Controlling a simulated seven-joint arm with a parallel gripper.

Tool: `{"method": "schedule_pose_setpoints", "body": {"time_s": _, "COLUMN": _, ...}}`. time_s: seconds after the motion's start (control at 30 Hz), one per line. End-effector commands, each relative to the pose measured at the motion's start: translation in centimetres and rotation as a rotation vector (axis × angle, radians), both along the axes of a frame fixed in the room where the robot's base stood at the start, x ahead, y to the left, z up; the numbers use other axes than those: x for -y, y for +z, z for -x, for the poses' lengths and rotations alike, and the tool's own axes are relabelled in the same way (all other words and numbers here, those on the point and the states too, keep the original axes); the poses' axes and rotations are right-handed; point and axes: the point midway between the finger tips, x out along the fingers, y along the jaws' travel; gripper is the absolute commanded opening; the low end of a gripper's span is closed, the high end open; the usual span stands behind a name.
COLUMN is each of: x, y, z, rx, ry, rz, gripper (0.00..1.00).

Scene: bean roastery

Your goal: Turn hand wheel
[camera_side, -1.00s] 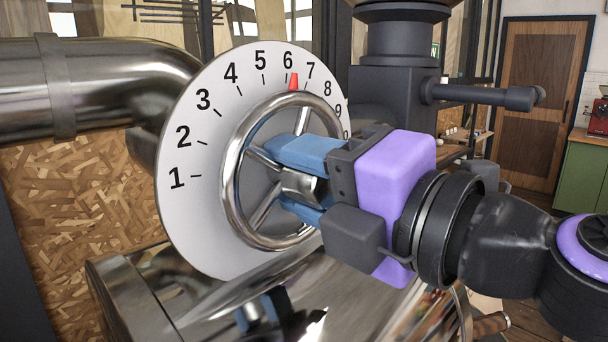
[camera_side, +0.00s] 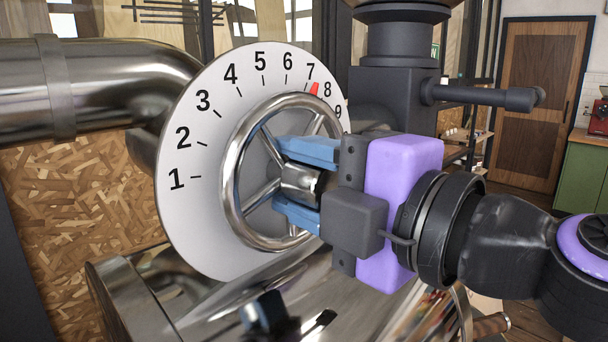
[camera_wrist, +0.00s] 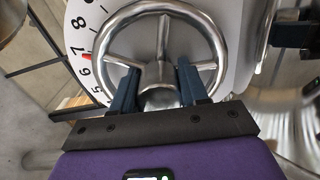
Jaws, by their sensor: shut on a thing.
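The hand wheel (camera_side: 233,176) is a shiny metal ring with spokes and a central hub (camera_side: 299,184). It stands in front of a white numbered dial (camera_side: 205,235). A red pointer (camera_side: 315,89) at the rim sits between 7 and 8, nearer 7. My gripper (camera_side: 297,182) has blue fingers, one above and one below the hub, and is shut on it. In the wrist view the wheel (camera_wrist: 111,30) fills the upper middle, with the fingers on both sides of the hub (camera_wrist: 159,97). The red pointer (camera_wrist: 86,57) shows at its left.
A thick metal pipe (camera_side: 100,88) runs behind the dial at the left. A shiny metal surface (camera_side: 230,300) lies below the wheel. A dark column with a handle (camera_side: 490,96) stands behind my gripper. A wooden door (camera_side: 540,100) and green cabinet (camera_side: 585,180) are far back right.

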Motion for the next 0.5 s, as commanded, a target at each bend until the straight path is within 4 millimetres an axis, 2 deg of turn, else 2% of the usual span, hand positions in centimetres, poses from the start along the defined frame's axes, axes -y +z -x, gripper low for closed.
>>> {"method": "schedule_pose_setpoints", "body": {"time_s": 0.03, "x": -0.62, "y": -0.34, "z": 0.82, "rx": -0.002, "ry": 0.022, "rz": 0.008, "gripper": 0.0}}
{"method": "schedule_pose_setpoints", "body": {"time_s": 0.1, "x": -0.62, "y": -0.32, "z": 0.82, "rx": -0.001, "ry": 0.023, "rz": 0.008, "gripper": 0.0}}
{"method": "schedule_pose_setpoints", "body": {"time_s": 0.13, "x": -0.62, "y": -0.31, "z": 0.82, "rx": -0.001, "ry": 0.023, "rz": 0.008, "gripper": 0.47}}
{"method": "schedule_pose_setpoints", "body": {"time_s": 0.2, "x": -0.6, "y": -0.26, "z": 0.84, "rx": -0.001, "ry": 0.023, "rz": 0.008, "gripper": 0.69}}
{"method": "schedule_pose_setpoints", "body": {"time_s": 0.5, "x": -0.27, "y": -0.06, "z": 0.36, "rx": 0.001, "ry": 0.011, "rz": 0.003, "gripper": 0.69}}
